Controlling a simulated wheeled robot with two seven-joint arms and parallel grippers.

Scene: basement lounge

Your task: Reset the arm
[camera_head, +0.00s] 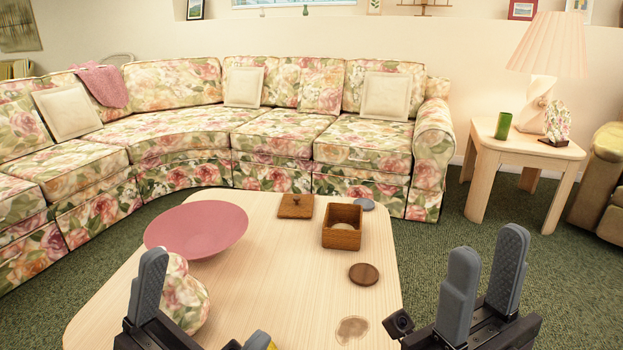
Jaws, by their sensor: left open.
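My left gripper (205,298) is at the bottom left, over the near part of the coffee table (290,290). Its fingers are wide apart. A rounded floral object (186,296) shows between and behind them; I cannot tell whether the fingers touch it. My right gripper (487,245) is at the bottom right, beyond the table's right edge. A gap shows between its fingers and nothing is held there. The lower parts of both grippers are cut off by the frame.
On the table are a pink bowl (197,228), an open wooden box (342,228), a square wooden lid (296,206) and round coasters (364,274). A floral sofa (270,135) stands behind. A side table (520,150) with a lamp (548,50) stands right.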

